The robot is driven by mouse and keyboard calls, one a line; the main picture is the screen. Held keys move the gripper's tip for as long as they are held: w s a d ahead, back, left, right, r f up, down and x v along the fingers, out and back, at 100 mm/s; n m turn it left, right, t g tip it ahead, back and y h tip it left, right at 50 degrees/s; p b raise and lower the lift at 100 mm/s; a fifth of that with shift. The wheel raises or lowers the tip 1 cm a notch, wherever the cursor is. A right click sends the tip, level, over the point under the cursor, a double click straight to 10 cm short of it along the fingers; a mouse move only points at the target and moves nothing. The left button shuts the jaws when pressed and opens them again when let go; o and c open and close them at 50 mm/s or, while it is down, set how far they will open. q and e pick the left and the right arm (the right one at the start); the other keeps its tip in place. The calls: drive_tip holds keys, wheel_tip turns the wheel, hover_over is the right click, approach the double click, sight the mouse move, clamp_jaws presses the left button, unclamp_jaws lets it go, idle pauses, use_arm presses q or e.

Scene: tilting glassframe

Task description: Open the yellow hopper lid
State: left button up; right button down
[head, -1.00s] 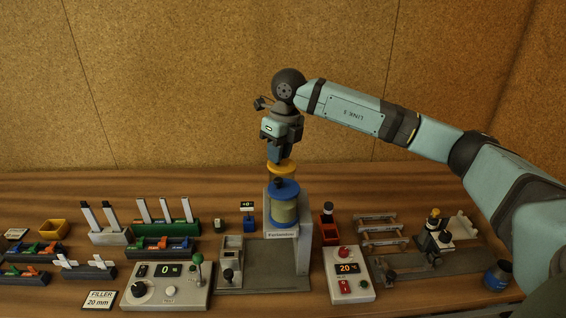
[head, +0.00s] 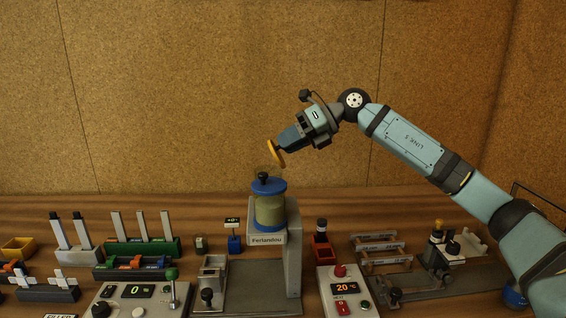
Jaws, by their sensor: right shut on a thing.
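How the fingers grip the lid is too small to tell. My left gripper is not in view.
A control box with a green-knobbed lever (head: 172,288) stands front left. A white box reading 20 (head: 345,289) is right of the stand. Racks with upright white pieces (head: 140,232) stand left. Wooden rails (head: 378,246) lie right.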

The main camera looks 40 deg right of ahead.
use_arm(q)
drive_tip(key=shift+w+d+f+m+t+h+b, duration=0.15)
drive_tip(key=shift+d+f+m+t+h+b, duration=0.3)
drive_tip(key=shift+b, duration=2.5)
use_arm(e)
drive_tip(key=shift+s+d+f+t+y, duration=0.15)
drive_tip(key=shift+s+d+t+y, duration=0.15)
drive_tip(key=shift+d+t+y, duration=0.4)
drive_tip(key=shift+s+d+f+t+y, duration=0.15)
drive_tip(key=shift+s+d+t+y, duration=0.25)
drive_tip(key=shift+y, duration=0.6)
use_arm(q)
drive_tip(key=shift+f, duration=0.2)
use_arm(e)
drive_tip(key=shift+w+a, duration=0.1)
drive_tip(key=shift+w, duration=0.05)
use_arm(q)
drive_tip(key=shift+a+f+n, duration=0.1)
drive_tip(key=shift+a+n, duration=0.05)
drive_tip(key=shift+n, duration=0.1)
use_arm(e)
drive_tip(key=c, duration=1)
unclamp_jaws()
